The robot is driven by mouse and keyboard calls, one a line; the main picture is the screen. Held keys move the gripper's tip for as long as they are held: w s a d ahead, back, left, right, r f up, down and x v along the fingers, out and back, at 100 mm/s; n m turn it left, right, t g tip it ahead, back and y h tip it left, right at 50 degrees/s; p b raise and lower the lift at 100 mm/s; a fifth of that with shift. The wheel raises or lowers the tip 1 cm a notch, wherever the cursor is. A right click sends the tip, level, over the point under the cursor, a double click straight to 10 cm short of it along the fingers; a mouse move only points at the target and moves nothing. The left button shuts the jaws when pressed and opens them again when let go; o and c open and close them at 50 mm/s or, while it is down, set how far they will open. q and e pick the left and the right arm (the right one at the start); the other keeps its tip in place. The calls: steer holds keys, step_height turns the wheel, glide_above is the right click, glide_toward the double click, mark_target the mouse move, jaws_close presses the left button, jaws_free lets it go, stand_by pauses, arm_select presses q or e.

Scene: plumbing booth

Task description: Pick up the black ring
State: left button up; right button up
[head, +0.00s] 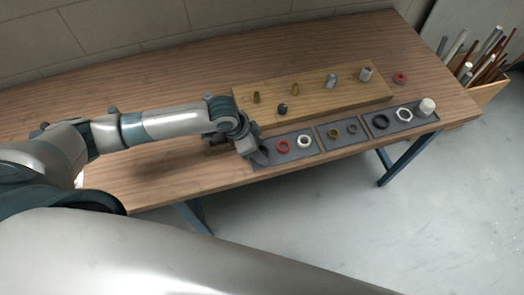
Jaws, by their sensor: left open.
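The black ring (381,122) lies flat on the right dark mat (392,130) near the front edge of the table. A white hexagonal ring (404,114) and a white cap (427,106) are to its right on the same mat. My left gripper (260,156) is open at the left end of the row of mats, just left of a red ring (282,147). It is well to the left of the black ring, with other rings between them. Whether the fingertips touch the mat cannot be told. My right gripper is not in view.
A white ring (304,142), a brass ring (333,133) and a small grey ring (352,128) lie between. Behind them, a wooden board (312,103) bears several upright fittings. Another red ring (400,78) lies beyond it. A crate of pipes (488,92) stands at the right.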

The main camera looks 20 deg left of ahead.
mark_target(267, 149)
arm_select(q)
steer(key=c, duration=1.1)
steer(key=shift+r, duration=0.15)
steer(key=shift+r+b, duration=0.45)
steer(key=shift+r, duration=0.05)
step_height(267, 149, up, 2)
steer(key=shift+w+r+b, duration=0.1)
steer(key=shift+r+b, duration=0.1)
steer(key=shift+b, duration=0.5)
steer(key=s+d+r+b, duration=0.3)
steer(key=d+r, duration=0.4)
steer(key=d, duration=0.4)
steer(key=shift+s+r, duration=0.2)
steer(key=shift+s, duration=0.25)
